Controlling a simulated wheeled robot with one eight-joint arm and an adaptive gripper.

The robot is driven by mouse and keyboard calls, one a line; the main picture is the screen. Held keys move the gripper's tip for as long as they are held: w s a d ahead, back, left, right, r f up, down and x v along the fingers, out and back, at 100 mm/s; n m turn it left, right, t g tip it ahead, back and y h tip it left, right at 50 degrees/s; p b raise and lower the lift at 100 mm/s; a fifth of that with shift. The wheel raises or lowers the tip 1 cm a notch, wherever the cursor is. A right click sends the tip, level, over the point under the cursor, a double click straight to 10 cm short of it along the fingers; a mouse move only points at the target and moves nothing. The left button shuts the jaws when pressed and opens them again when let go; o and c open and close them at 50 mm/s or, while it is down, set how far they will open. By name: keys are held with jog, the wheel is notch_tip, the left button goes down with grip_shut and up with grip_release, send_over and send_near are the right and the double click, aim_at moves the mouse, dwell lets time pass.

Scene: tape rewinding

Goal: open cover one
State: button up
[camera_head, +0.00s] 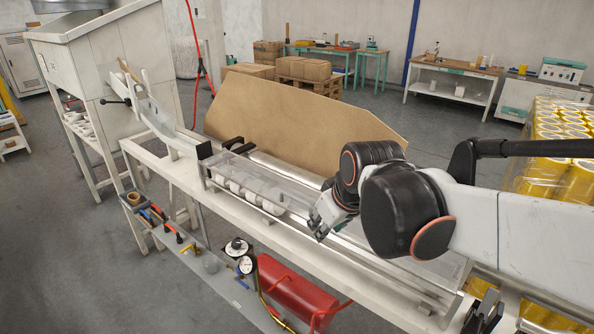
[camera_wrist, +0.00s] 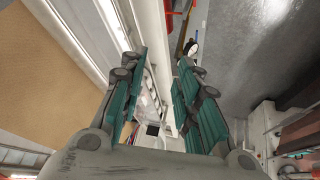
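The long white tape machine (camera_head: 165,165) runs from the left toward the lower right in the head view. A clear cover (camera_head: 262,178) lies over its left part, above a row of white rolls (camera_head: 250,197). Another clear panel (camera_head: 446,268) shows partly beneath my arm. Which one is cover one, I cannot tell. My gripper (camera_head: 318,226) is at the front side of the machine, near the right end of the left cover. In the wrist view my gripper (camera_wrist: 161,57) has its two teal-lined fingers apart with nothing held between them. I cannot tell whether it touches the cover.
A tan board (camera_head: 290,115) stands behind the machine. A red tank (camera_head: 295,292) and gauges (camera_head: 240,255) are on the lower shelf in front. Yellow rolls (camera_head: 570,180) are stacked at the right. Open grey floor (camera_head: 90,285) lies at the lower left.

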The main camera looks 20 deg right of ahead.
jog(key=w+r+n+p, duration=0.1)
jog(key=w+r+p, duration=0.3)
jog(key=w+r, duration=0.1)
jog(key=n+g+p, duration=0.1)
jog(key=n+p, duration=0.2)
jog(key=p, duration=0.4)
send_near(302, 203)
jog(key=shift+y, duration=0.3)
jog(key=x, duration=0.4)
jog(key=w+b+x, duration=0.1)
jog(key=x, duration=0.2)
jog(key=shift+w+d+f, duration=0.1)
jog(key=shift+w+d, duration=0.05)
jog(key=shift+d, duration=0.05)
grip_shut()
